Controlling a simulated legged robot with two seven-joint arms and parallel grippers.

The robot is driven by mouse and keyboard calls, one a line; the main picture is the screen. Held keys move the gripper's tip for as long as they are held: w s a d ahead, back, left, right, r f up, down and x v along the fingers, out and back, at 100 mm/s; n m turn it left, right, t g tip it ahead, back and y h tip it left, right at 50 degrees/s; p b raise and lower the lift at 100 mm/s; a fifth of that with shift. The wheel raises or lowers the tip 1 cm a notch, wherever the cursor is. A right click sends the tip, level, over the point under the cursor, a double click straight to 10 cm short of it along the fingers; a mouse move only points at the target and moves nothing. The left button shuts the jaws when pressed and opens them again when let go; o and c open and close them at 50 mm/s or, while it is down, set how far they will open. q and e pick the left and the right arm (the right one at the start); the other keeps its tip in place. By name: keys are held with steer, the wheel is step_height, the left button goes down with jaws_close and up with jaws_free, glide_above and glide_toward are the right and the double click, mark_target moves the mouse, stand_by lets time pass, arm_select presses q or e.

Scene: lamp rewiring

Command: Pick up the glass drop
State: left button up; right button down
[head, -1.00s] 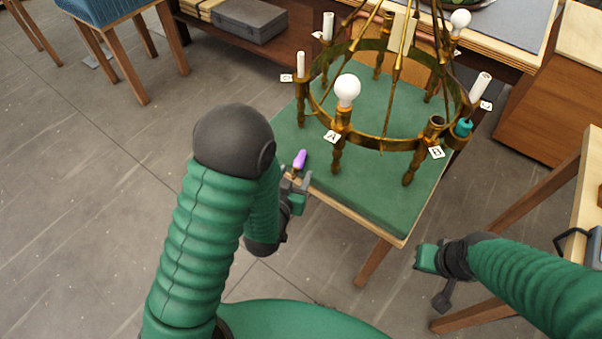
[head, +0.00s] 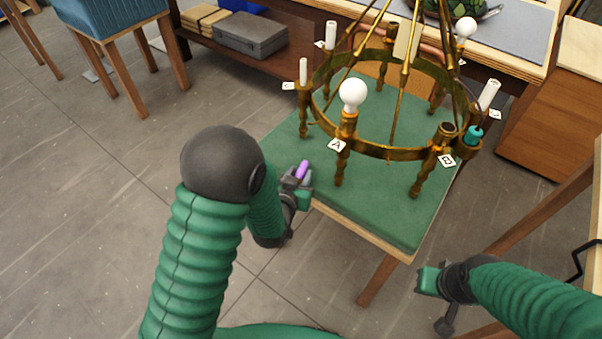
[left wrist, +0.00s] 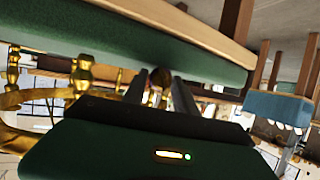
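The glass drop (head: 302,169) is a small purple piece at the near left edge of the green-topped table. My left gripper (head: 298,180) is at this edge, with its fingers around the drop's lower part. In the left wrist view, my two dark fingers (left wrist: 160,92) stand apart, with a small brown, rounded thing (left wrist: 160,77) between them. It may be the drop's lower end; I cannot tell whether the fingers touch it. My right gripper (head: 428,281) is low at the right, away from the table; its opening is not clear.
A brass chandelier (head: 390,151) with white candle sleeves, bulbs and letter tags stands on the green table (head: 385,215), close right of the drop. A wooden table stands at the right edge. A blue stool (head: 110,22) and a grey case (head: 250,36) are behind.

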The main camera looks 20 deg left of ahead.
mark_target(300, 173)
arm_select(q)
jaws_close()
steer(key=shift+r, duration=0.1)
steer(key=shift+r, duration=0.25)
step_height(300, 173, up, 4)
steer(key=shift+f+p, duration=0.2)
steer(key=shift+p, duration=0.75)
steer(key=s+d+p, duration=0.2)
steer(key=s+p, duration=1.3)
steer(key=s, duration=0.1)
steer(key=shift+r, duration=0.35)
